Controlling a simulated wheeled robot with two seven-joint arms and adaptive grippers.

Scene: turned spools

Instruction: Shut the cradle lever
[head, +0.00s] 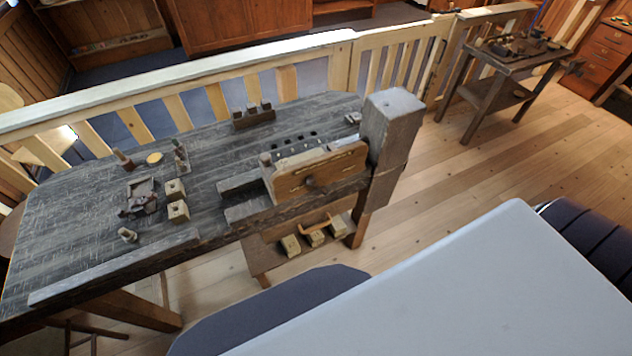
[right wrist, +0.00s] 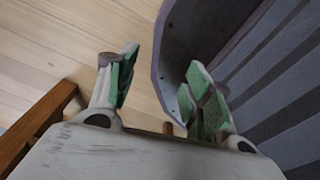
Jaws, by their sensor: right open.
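A dark, low fitting (head: 141,190) lies on the left half of the workbench in the head view. It may be the cradle, but it is too small to tell which part is its lever or how the lever stands. Two pale square blocks with holes (head: 177,211) sit just right of it. My right gripper (right wrist: 162,72) is open and empty in the right wrist view, its green-padded fingers apart above the floor, with no bench in that view. It does not show in the head view. My left gripper is in neither view.
The grey workbench (head: 75,231) has a wooden vise jaw (head: 337,170) and a thick post (head: 391,118) at its right end. Short pegs and a dark peg rack (head: 253,117) stand on it. A pale railing (head: 210,71) runs behind. A second small table (head: 524,62) stands far right.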

